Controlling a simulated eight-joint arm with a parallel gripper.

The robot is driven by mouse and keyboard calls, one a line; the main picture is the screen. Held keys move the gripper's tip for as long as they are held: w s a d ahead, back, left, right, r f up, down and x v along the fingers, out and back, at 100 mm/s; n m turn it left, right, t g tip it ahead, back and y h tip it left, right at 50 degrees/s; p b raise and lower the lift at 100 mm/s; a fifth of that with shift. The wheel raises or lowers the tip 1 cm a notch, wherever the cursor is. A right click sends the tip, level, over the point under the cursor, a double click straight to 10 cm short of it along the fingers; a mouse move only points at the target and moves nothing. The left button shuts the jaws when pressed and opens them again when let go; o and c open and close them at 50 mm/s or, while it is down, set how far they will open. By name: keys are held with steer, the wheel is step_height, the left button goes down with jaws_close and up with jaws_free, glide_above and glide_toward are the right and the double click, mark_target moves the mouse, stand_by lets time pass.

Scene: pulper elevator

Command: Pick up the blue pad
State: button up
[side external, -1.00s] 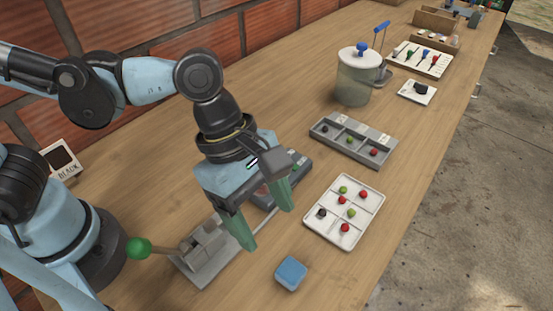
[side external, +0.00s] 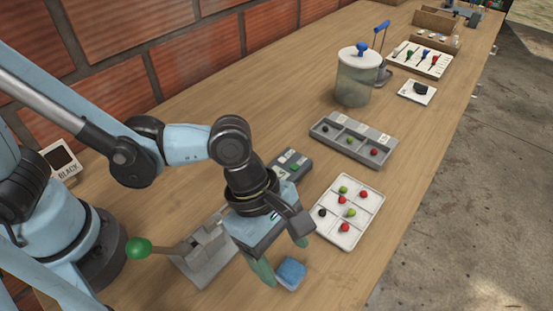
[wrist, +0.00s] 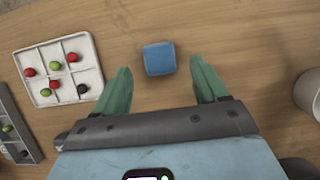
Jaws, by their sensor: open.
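The blue pad (side external: 291,273) is a small rounded block lying on the wooden table near its front edge. In the wrist view the blue pad (wrist: 159,59) lies ahead of the fingertips, roughly centred between them. My gripper (side external: 281,262) has green fingers and is low over the table, just behind and beside the pad. In the wrist view my gripper (wrist: 160,77) has its fingers spread wide with nothing between them. Whether a finger touches the pad cannot be told.
A white tray (side external: 322,226) with several red, green and black balls stands right of my gripper. A grey lever device with a green knob (side external: 138,249) is to the left. A grey sorting box (side external: 352,140) and a lidded jar (side external: 354,84) stand farther back.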

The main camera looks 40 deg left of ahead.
mark_target(290, 269)
steer(key=shift+x, duration=2)
steer(key=shift+c, duration=0.3)
steer(key=c, duration=1)
